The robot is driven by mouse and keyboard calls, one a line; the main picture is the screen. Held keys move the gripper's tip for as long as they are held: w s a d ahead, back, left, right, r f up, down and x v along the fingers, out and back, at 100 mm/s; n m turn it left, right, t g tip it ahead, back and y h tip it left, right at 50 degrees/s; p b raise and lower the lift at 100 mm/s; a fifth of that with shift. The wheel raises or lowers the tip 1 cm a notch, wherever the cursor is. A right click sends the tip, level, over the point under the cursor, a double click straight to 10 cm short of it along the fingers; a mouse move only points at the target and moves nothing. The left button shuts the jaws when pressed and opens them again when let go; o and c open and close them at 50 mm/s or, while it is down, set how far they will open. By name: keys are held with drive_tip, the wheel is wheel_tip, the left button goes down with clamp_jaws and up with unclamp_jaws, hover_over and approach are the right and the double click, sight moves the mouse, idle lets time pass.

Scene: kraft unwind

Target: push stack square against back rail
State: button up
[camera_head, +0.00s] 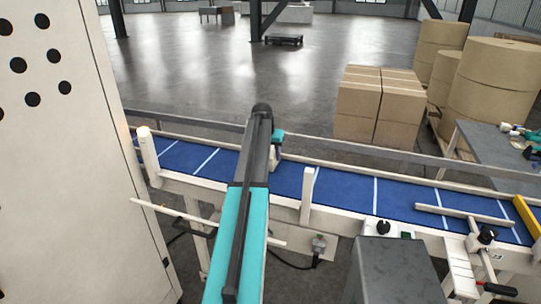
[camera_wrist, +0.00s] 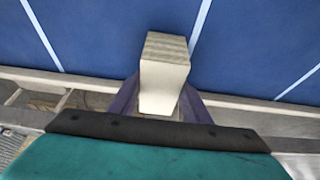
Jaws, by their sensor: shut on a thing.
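A small pale stack (camera_wrist: 165,80) with a layered, striped end shows in the middle of the wrist view. My gripper (camera_wrist: 160,98) is shut on it, with a purple finger at each side. The stack's striped end points out over the blue belt (camera_wrist: 90,25). In the head view my gripper (camera_head: 277,143) is at the far side of the conveyor, close to the back rail (camera_head: 400,174). My arm hides part of the belt and rail there. I cannot tell whether the stack touches the rail or sits square to it.
The blue belt has white cross lines and is bare on both sides of my arm. White posts (camera_head: 307,195) stand at its near edge. Cartons (camera_head: 378,105) and large paper rolls (camera_head: 498,85) stand behind. A white cabinet (camera_head: 70,160) fills the left.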

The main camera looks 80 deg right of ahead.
drive_tip(key=shift+a, duration=0.15)
idle(0.9)
drive_tip(key=o, duration=1.2)
drive_tip(key=shift+f, duration=0.1)
drive_tip(key=b+v, duration=0.4)
drive_tip(key=v, duration=1)
drive_tip(key=shift+b, duration=0.4)
